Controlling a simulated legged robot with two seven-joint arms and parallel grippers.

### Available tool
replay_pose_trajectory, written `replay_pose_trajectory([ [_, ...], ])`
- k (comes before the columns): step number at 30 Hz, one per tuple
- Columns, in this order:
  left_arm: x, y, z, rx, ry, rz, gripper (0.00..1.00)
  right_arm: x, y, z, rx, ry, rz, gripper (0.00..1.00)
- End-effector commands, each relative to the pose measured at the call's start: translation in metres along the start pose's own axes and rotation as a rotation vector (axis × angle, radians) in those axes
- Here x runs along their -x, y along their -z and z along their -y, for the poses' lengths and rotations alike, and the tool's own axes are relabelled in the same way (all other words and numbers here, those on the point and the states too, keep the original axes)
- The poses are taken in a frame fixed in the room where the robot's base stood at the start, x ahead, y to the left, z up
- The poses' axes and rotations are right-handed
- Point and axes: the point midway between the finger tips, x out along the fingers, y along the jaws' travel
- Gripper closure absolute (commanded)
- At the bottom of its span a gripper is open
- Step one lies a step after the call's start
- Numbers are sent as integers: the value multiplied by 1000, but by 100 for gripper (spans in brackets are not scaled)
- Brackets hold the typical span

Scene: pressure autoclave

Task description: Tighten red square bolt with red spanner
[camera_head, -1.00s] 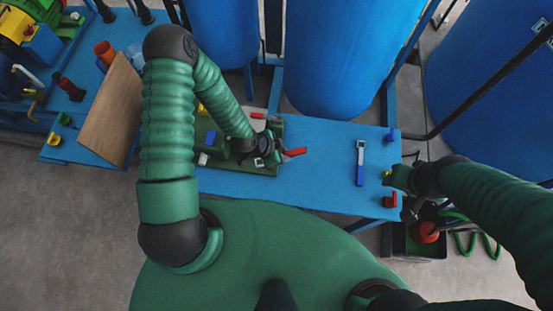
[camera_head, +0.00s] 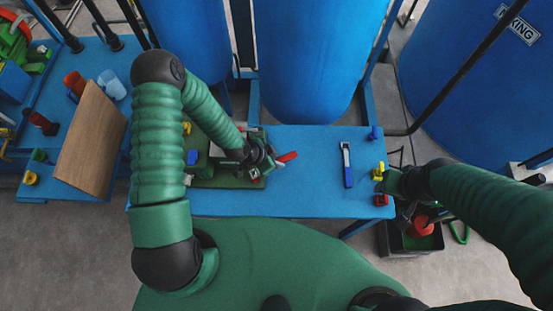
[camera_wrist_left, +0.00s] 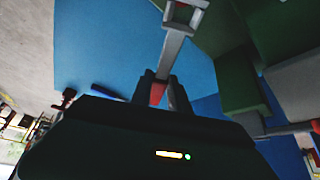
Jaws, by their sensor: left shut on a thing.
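My left gripper (camera_head: 262,166) is over the right part of the green board (camera_head: 256,183). It is shut on the red spanner (camera_head: 287,157), whose red handle sticks out to the right. In the left wrist view the left gripper (camera_wrist_left: 162,92) pinches the red handle, and the spanner's grey shank and square ring end (camera_wrist_left: 184,14) reach away to the top. The red square bolt cannot be made out; the arm covers part of the board. My right gripper (camera_head: 393,184) is by the table's right edge, its fingers unclear.
A blue-handled spanner (camera_head: 346,166) lies on the blue table (camera_head: 310,190). Blue, yellow (camera_head: 378,174) and red (camera_head: 383,200) pieces sit along the table's right edge. Large blue tanks (camera_head: 305,60) stand behind. A brown panel (camera_head: 92,142) leans at the left. The table's middle is clear.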

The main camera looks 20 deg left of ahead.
Motion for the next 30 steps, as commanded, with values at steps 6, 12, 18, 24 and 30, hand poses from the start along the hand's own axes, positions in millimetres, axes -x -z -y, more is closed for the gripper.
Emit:
replay_pose_trajectory([
  [6,-17,-10,0,-1,0,0,100,-16,-4,0,0,0,0,53],
  [12,-16,-9,0,0,0,0,100,-15,-4,0,0,0,0,53],
  [18,-16,-9,0,0,0,0,100,-15,-4,0,0,0,0,53],
  [24,-16,-10,-1,0,0,0,100,-15,-4,0,0,0,0,53],
  [30,-16,-10,-1,0,0,0,100,-15,-4,0,0,0,0,53],
])
